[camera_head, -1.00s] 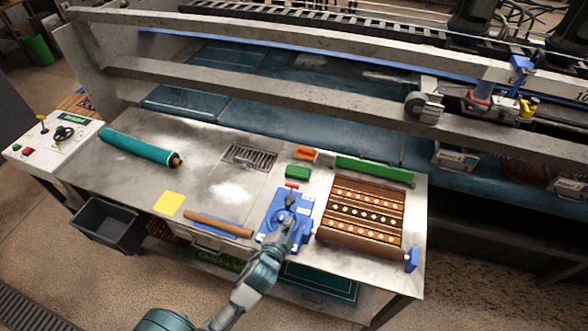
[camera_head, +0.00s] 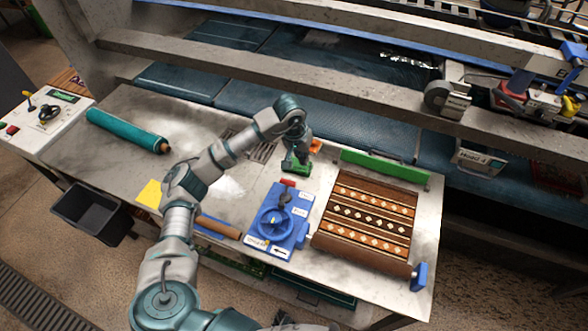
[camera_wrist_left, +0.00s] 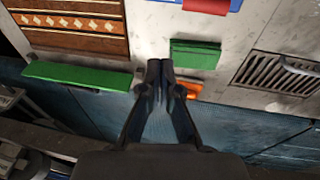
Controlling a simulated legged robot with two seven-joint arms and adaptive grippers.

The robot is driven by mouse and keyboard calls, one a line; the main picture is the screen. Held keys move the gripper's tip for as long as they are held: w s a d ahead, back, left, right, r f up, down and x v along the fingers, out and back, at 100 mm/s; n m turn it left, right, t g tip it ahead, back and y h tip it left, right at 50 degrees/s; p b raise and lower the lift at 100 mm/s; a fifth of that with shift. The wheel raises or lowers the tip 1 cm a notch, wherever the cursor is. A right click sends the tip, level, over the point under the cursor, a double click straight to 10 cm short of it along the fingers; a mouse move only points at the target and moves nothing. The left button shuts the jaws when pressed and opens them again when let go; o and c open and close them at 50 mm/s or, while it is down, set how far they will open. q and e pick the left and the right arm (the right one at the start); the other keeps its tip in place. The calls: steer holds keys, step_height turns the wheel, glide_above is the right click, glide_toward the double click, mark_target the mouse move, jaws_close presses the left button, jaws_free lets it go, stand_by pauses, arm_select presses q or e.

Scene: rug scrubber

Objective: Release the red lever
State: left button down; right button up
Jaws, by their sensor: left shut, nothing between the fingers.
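A small red piece (camera_head: 287,182), likely the red lever, sits at the far edge of a blue device (camera_head: 268,232) with a round blue wheel. It also shows at the top edge of the left wrist view (camera_wrist_left: 206,6). Another red part (camera_head: 511,88) is on the rail carriage at the right; I cannot tell whether it is a lever. My left gripper (camera_head: 299,160) is over the green block, beyond the blue device and apart from the red piece. In the wrist view its fingers (camera_wrist_left: 162,72) are together and empty. My right gripper is not seen.
A green block (camera_wrist_left: 194,54) and an orange block (camera_wrist_left: 188,91) lie close to the fingers. A patterned rug (camera_head: 366,217) and a long green bar (camera_head: 385,167) are to the right. A teal roll (camera_head: 125,130) lies left. Metal beams cross behind the table.

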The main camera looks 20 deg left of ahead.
mark_target(287, 189)
arm_select(q)
steer(key=shift+y, duration=0.9)
steer(key=a, duration=0.2)
steer(key=a+r, duration=0.1)
steer(key=a, duration=0.1)
steer(key=shift+w+a+r, duration=0.1)
steer(key=shift+w+r, duration=0.05)
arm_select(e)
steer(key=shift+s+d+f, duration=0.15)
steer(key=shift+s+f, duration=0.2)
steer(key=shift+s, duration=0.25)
arm_select(q)
steer(key=shift+d, duration=0.2)
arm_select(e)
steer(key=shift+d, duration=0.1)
